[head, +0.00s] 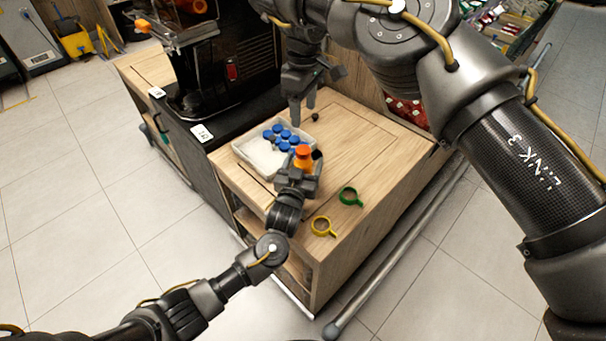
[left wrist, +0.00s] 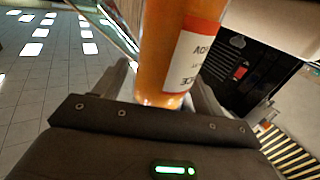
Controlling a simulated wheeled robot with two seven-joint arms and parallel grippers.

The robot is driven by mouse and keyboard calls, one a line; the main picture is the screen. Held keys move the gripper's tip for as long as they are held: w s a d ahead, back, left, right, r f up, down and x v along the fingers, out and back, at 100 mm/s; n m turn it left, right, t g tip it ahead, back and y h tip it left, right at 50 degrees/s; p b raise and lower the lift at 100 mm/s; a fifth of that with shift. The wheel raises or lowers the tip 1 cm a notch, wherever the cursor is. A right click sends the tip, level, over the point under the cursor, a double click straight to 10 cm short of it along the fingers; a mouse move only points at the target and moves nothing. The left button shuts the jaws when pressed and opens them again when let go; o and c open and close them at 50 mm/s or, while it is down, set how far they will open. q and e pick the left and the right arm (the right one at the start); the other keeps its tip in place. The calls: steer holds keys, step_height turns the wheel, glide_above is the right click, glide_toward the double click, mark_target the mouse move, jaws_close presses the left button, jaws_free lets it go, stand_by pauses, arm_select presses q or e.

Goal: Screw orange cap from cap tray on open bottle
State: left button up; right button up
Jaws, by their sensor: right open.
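My left gripper (head: 300,176) is shut on an orange bottle (head: 303,158) and holds it upright at the front edge of the cap tray. In the left wrist view the bottle (left wrist: 168,50) shows orange contents and a white label between the fingers. Its top looks orange in the head view; I cannot tell whether that is a cap or juice. The white cap tray (head: 245,147) holds several blue caps (head: 283,138); no loose orange cap can be made out. My right gripper (head: 302,112) points down, open and empty, above the tray's back right side.
The black juicer machine (head: 225,70) stands behind the tray on the left. The cabinet's right side is clear.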

arm_select(q)
steer(key=shift+o, duration=0.2)
steer(key=shift+s, duration=0.1)
steer(key=shift+s+a+f, duration=0.1)
steer(key=shift+s, duration=0.25)
steer(key=v, duration=1)
